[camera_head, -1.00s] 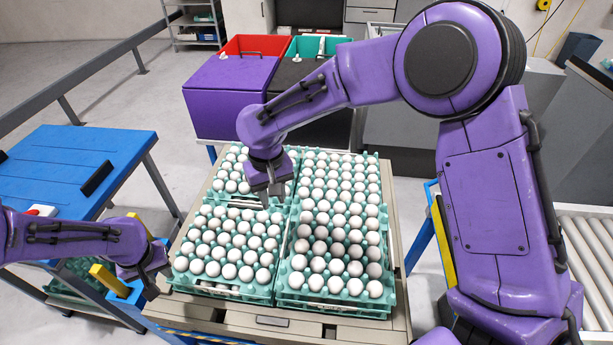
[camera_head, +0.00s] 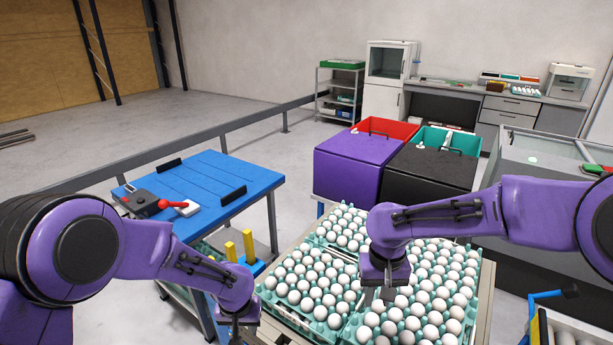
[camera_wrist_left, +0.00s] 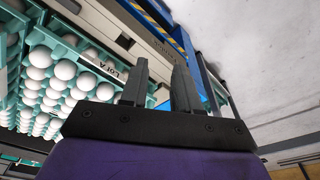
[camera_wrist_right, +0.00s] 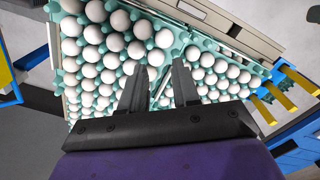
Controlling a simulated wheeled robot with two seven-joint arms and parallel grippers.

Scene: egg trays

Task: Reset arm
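My left gripper (camera_head: 236,326) hangs at the front left edge of the egg trays in the head view. In the left wrist view its fingers (camera_wrist_left: 161,66) are apart with nothing between them. My right gripper (camera_head: 387,294) points down above the egg trays in the head view. In the right wrist view its fingers (camera_wrist_right: 160,68) are apart, with eggs and a tray gap visible beyond. The teal egg trays (camera_head: 345,331) hold many white eggs. The left wrist view shows a tray edge (camera_wrist_left: 97,66) with a "Lot A" label.
A blue table (camera_head: 215,180) with a red-handled device (camera_head: 143,203) stands at left. A purple box (camera_head: 350,165) and a black box (camera_head: 425,178) stand behind the trays. Yellow posts (camera_head: 248,245) rise near my left gripper. Grey floor is open at the back left.

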